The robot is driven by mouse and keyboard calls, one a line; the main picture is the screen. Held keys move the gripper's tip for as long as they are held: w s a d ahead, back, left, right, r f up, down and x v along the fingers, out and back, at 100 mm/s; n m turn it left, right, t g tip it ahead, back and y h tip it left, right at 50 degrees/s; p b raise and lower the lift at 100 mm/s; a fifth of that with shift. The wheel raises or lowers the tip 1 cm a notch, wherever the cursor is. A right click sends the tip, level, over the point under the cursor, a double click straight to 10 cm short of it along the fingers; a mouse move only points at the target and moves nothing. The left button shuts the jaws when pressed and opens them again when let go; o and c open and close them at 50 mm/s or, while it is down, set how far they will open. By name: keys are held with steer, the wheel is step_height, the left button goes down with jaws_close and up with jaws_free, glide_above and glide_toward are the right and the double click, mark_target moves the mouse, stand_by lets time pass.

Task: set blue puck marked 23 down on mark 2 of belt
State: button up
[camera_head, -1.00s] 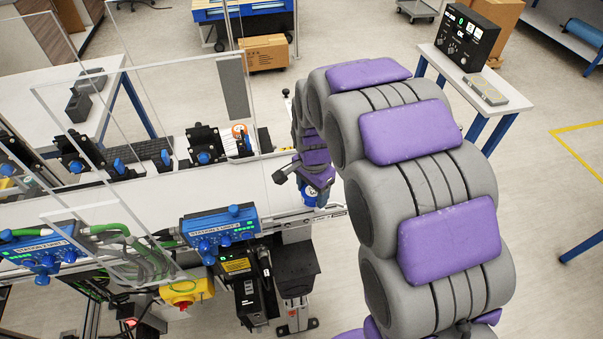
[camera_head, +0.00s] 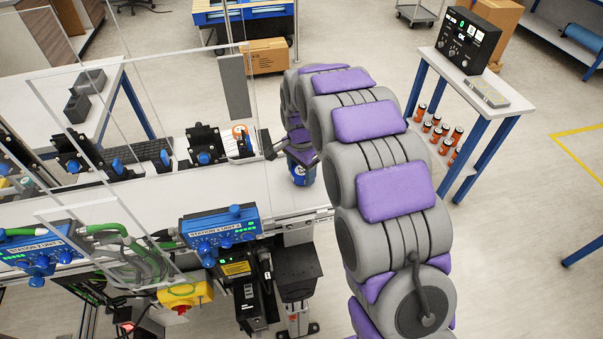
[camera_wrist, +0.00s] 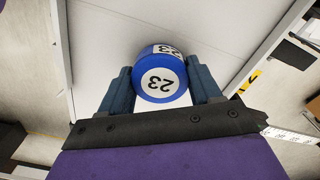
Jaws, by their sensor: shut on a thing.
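The blue puck marked 23 (camera_wrist: 157,62) sits between the two fingers of my gripper (camera_wrist: 162,88) in the wrist view, its white label facing the camera. My gripper is shut on it. In the head view the blue puck (camera_head: 302,175) shows below my gripper (camera_head: 300,160), over the right end of the white belt (camera_head: 240,178). I cannot tell whether the puck touches the belt. In the wrist view the pale belt surface (camera_wrist: 205,25) lies beyond the puck. I cannot make out mark 2 in either view.
Clear upright panels (camera_head: 150,130) stand over the belt's left part. Black units with blue knobs (camera_head: 205,143) line its far side. A blue station box (camera_head: 222,230) is at the near edge. A side table (camera_head: 478,90) stands right of my arm, with several orange-and-black cans (camera_head: 437,130) below its top.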

mark_target(301, 170)
steer(key=shift+f, duration=0.5)
steer(key=o, duration=1.2)
step_height(301, 170, up, 12)
steer(key=p, duration=0.2)
steer(key=s+d+r+n, duration=0.2)
steer(key=s+d+r, duration=0.2)
steer(key=s+d, duration=0.25)
steer(key=s+d+n, duration=0.2)
steer(key=s+d, duration=0.1)
steer(key=s, duration=0.8)
steer(key=s+d+n+g, duration=0.1)
steer(key=s+d+n, duration=0.1)
steer(key=s, duration=0.9)
steer(key=s+d+f+n, duration=0.1)
steer(key=s+d, duration=0.4)
steer(key=s, duration=0.6)
steer(key=shift+s+n+g, duration=0.2)
steer(key=shift+n+g, duration=0.2)
steer(key=shift+n, duration=0.5)
